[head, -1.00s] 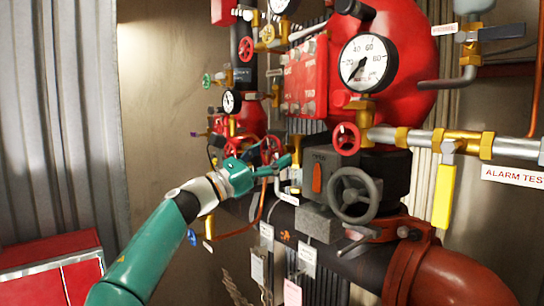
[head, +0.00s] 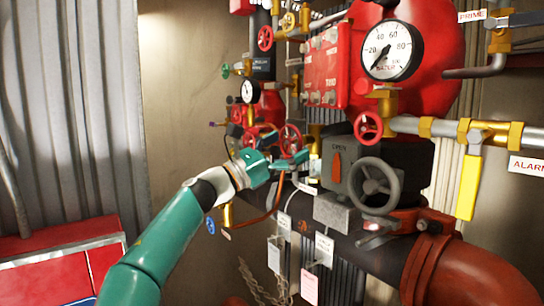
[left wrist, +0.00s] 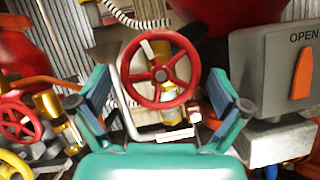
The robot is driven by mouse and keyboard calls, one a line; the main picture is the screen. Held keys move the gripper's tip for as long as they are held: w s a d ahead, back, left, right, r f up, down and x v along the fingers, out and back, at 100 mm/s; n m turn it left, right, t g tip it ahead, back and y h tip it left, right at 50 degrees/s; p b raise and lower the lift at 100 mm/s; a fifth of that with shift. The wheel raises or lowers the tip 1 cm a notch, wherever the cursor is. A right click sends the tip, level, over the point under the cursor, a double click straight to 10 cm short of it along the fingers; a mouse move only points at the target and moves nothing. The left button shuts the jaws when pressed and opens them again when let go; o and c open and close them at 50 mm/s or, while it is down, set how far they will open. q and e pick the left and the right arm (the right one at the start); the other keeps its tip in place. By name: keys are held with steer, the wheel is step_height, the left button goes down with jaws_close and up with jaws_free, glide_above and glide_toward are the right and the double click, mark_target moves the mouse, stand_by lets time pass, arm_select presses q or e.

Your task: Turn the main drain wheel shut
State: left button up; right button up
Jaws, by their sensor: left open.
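A red spoked handwheel (left wrist: 158,72) on a brass valve stands ahead of my left gripper (left wrist: 158,105), between its two spread fingers in the left wrist view. In the head view, this red wheel (head: 290,140) shows just above and behind my left gripper (head: 300,162). The gripper is open and empty; I cannot tell whether a finger touches the rim. A small white label (left wrist: 175,135) hangs below the wheel, too blurred to read, so I cannot confirm it is the main drain. My right gripper is not in view.
A grey box marked OPEN with an orange pointer (head: 336,167) and a grey handwheel (head: 375,186) stand right of the gripper. Another red wheel (left wrist: 18,118) is at the left in the wrist view. A large black pipe (head: 340,245) runs below.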

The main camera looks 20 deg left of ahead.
arm_select(q)
steer(key=v, duration=0.7)
stand_by(0.5)
